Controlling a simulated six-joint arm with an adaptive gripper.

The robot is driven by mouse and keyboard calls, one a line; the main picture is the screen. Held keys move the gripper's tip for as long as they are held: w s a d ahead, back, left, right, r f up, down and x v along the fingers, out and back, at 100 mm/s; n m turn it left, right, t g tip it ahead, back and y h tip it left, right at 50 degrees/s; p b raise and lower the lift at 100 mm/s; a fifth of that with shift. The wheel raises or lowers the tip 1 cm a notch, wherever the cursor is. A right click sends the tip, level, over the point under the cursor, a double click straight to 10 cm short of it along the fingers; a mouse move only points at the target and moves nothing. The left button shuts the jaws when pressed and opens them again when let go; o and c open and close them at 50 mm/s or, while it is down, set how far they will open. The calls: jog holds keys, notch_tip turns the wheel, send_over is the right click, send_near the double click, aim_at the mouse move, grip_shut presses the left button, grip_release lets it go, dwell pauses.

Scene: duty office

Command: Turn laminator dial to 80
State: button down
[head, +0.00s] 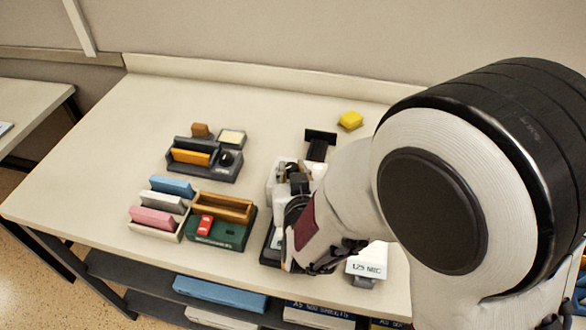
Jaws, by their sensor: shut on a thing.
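The laminator (272,178) is a pale machine with dark parts on the table, right of the other desk devices. My arm and gripper cover much of it. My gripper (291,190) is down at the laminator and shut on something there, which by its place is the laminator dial. The dial itself, its pointer and its numbers are hidden, so I cannot tell its setting.
A white "125 MIC" sign (367,263) stands right of my gripper. Left are a green device (225,234), a dark grey device with an orange bar (190,157) and coloured blocks in a rack (158,217). A yellow block (350,121) lies behind. The table's left side is clear.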

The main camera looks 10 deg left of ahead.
jog(key=shift+r, duration=0.15)
dwell(0.5)
jog(key=c, duration=1.8)
grip_release()
jog(key=shift+s, duration=0.1)
jog(key=shift+v, duration=1.05)
jog(key=shift+s+d+r, duration=0.1)
jog(key=shift+s+r, duration=0.2)
jog(key=shift+r, duration=3.3)
